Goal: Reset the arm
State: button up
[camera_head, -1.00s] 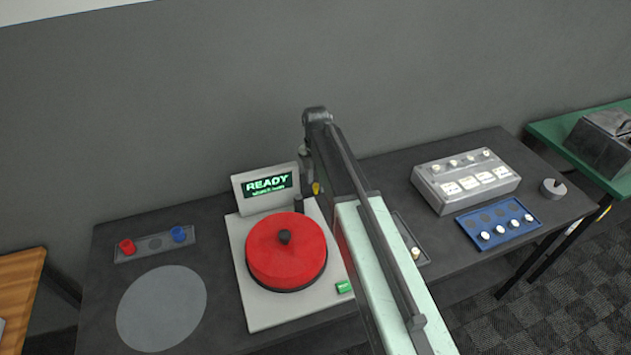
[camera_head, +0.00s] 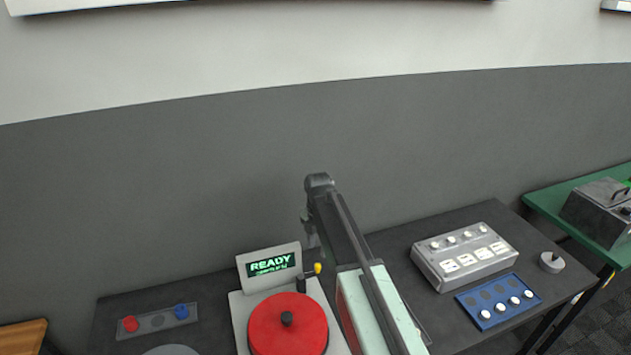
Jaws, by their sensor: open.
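My arm reaches forward from the lower right of the view, over the dark table. Its elbow or wrist end is raised, and my gripper (camera_head: 307,230) hangs below it, small and mostly dark against the wall. The gripper is open, and I see nothing held in it. It is above and behind the white machine (camera_head: 240,318) with the round red lid (camera_head: 280,330), near its display (camera_head: 270,264), which reads READY. A yellow knob (camera_head: 317,268) is below the gripper, apart from it.
A grey tray (camera_head: 157,322) with a red and a blue piece lies at left. A grey control box (camera_head: 430,268), a blue tray (camera_head: 470,311) with white pieces and a grey knob (camera_head: 551,262) are at right. A green table (camera_head: 545,197) stands beyond. The wall is behind.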

jog(key=s+d+f+m+b, duration=0.6)
jog(key=s+d, duration=0.1)
jog(key=s+d+f+m+b, duration=0.6)
jog(key=d+f+b, duration=0.1)
jog(key=shift+s+d+f, duration=0.1)
jog(key=shift+s+f, duration=0.05)
jog(key=shift+s, duration=0.25)
jog(key=s+m, duration=0.1)
jog(key=m, duration=0.2)
jog(key=s+m, duration=0.2)
jog(key=m, duration=0.1)
jog(key=s+m, duration=0.2)
jog(key=m, duration=0.2)
jog(key=shift+s+d, duration=0.25)
jog(key=shift+d, duration=0.1)
jog(key=shift+s+m, duration=0.1)
jog(key=shift+m, duration=1.1)
jog(key=m, duration=0.2)
jog(key=shift+m, duration=0.3)
